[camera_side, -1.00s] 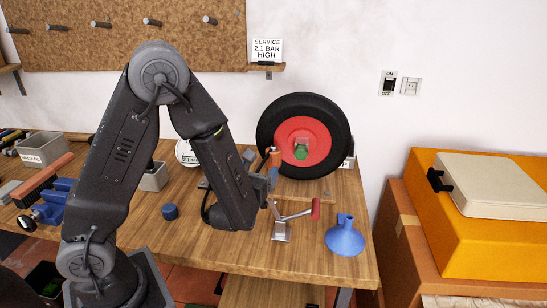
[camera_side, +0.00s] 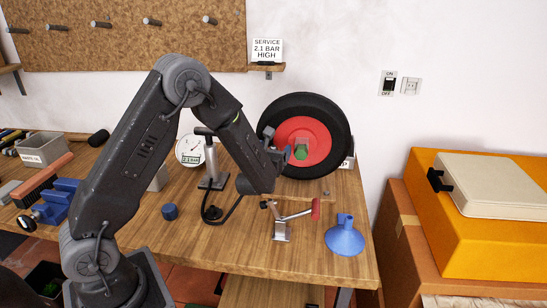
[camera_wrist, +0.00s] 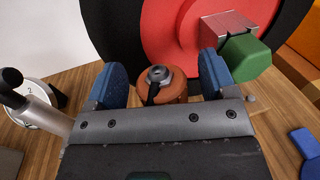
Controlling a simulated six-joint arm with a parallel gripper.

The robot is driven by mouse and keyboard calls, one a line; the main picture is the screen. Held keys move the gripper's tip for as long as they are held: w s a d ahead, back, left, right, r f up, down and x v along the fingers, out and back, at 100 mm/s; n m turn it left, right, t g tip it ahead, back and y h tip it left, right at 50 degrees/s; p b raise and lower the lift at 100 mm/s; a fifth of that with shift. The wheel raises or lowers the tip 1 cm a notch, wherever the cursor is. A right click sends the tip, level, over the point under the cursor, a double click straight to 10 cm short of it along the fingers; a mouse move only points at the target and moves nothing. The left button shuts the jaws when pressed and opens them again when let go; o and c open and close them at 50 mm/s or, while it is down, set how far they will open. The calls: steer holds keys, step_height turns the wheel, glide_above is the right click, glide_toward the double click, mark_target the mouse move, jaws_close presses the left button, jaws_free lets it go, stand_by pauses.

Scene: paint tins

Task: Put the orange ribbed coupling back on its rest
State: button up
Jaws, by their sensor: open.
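The orange ribbed coupling (camera_wrist: 175,90), with a dark grey nozzle on top, shows in the wrist view between the two blue fingers of my gripper (camera_wrist: 160,80). The fingers are open, with a gap visible on each side of it. Its lower part is hidden behind the gripper's front plate. In the side view my gripper (camera_side: 280,153) is in front of the red wheel hub, and I cannot make out the coupling there. I cannot tell for certain which part is its rest.
A black tyre with a red hub (camera_side: 325,137) stands behind my gripper; a green block (camera_wrist: 245,58) is close on the right. A hand pump (camera_side: 211,163) and round gauge (camera_side: 190,149) stand left. A red-handled metal tool (camera_side: 282,228) and blue funnel (camera_side: 345,238) are in front.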

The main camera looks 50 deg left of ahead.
steer(key=c, duration=1.1)
steer(key=shift+r, duration=0.45)
step_height(320, 180, up, 4)
steer(key=shift+a+f, duration=0.1)
steer(key=s+a+r, duration=0.6)
steer(key=s+a, duration=0.1)
steer(key=s, duration=0.1)
steer(key=shift+s+a+r, duration=0.15)
steer(key=shift+s+a, duration=0.15)
steer(key=shift+a, duration=0.1)
